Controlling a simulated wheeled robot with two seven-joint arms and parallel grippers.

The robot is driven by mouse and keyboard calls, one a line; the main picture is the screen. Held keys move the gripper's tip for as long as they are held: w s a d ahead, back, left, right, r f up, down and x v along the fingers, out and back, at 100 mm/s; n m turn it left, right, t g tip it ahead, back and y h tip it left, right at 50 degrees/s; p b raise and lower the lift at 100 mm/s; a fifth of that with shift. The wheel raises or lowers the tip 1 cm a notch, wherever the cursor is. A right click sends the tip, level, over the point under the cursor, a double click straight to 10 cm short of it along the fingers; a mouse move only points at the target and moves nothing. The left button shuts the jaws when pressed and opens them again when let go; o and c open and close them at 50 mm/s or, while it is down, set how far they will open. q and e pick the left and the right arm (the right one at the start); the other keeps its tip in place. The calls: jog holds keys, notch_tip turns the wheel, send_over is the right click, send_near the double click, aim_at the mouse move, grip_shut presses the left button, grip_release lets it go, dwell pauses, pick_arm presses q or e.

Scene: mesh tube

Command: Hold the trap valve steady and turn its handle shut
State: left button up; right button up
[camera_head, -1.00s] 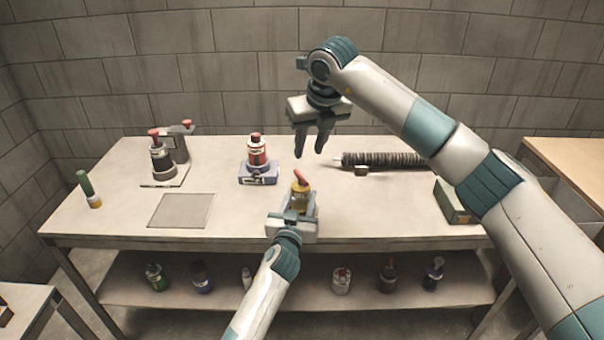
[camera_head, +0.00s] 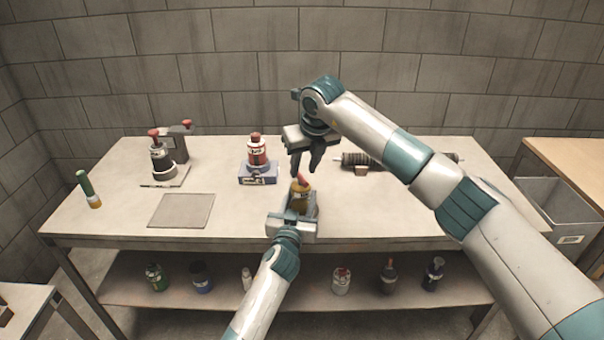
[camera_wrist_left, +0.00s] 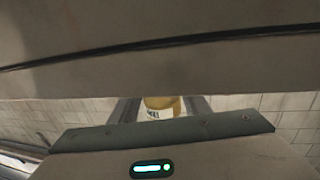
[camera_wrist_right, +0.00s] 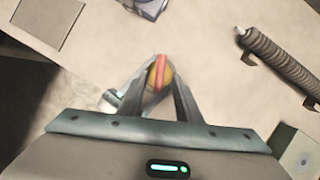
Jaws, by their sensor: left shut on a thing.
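The trap valve is a small yellow body (camera_head: 299,197) with a red handle (camera_head: 300,180) on top. It stands upright near the front middle of the table. My left gripper (camera_head: 301,203) is shut on its body from the front; the yellow body also shows between the fingers in the left wrist view (camera_wrist_left: 159,104). My right gripper (camera_head: 304,170) is open and points down just above the valve. In the right wrist view the red handle (camera_wrist_right: 160,68) lies between the spread fingers, apparently lined up between them; I cannot tell whether they touch it.
A dark ribbed tube (camera_wrist_right: 279,61) lies to the right. Several bottles stand on the lower shelf (camera_head: 320,296).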

aim_at(301, 176)
jog(key=shift+x, duration=1.75)
jog(key=shift+c, duration=0.3)
grip_shut()
